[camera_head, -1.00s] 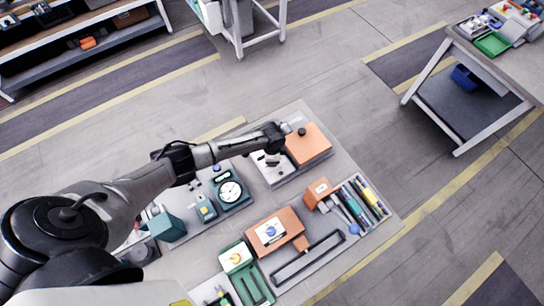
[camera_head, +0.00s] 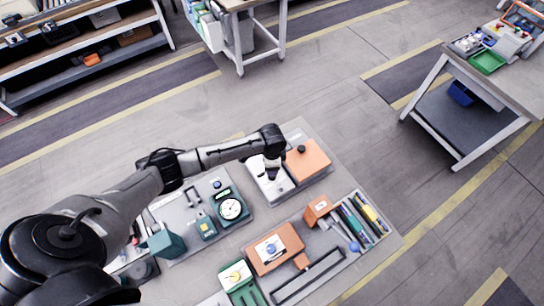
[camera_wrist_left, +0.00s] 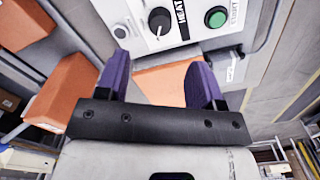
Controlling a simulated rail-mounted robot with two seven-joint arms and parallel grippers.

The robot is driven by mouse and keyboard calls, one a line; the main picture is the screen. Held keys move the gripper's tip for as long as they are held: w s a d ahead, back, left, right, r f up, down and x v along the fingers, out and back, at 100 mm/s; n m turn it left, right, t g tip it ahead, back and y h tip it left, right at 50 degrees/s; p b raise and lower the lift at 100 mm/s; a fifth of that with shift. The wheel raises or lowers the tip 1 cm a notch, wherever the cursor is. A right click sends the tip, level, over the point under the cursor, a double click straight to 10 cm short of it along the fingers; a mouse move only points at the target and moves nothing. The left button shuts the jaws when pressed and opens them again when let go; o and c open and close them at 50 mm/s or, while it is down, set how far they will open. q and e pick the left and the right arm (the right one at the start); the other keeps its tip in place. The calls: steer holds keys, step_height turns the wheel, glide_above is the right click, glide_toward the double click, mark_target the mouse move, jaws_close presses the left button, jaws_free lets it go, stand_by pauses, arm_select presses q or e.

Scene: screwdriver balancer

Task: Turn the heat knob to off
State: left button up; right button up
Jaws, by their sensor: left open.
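The heat knob (camera_wrist_left: 159,21) is a black round knob with a white pointer mark, beside a black "HEAT" label on a white panel (camera_wrist_left: 138,12) at the top of the left wrist view. My left gripper (camera_wrist_left: 160,78) has two purple fingers, spread with nothing between them. The knob lies beyond the fingertips, apart from them. In the head view my left gripper (camera_head: 272,170) points down over the white panel (camera_head: 269,187) beside an orange block; the heat knob cannot be made out there. My right gripper is not in view.
A green button (camera_wrist_left: 215,17) sits right of the label. The orange block (camera_head: 308,160) with a dark round top piece stands just right of my gripper. A dial gauge (camera_head: 230,209), an orange box (camera_head: 273,248) and a tray of tools (camera_head: 362,218) share the surface.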

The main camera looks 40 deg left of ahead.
arm_select(q)
step_height(320, 180, up, 4)
steer(key=shift+r, duration=0.25)
stand_by(0.5)
steer(key=shift+n, duration=0.3)
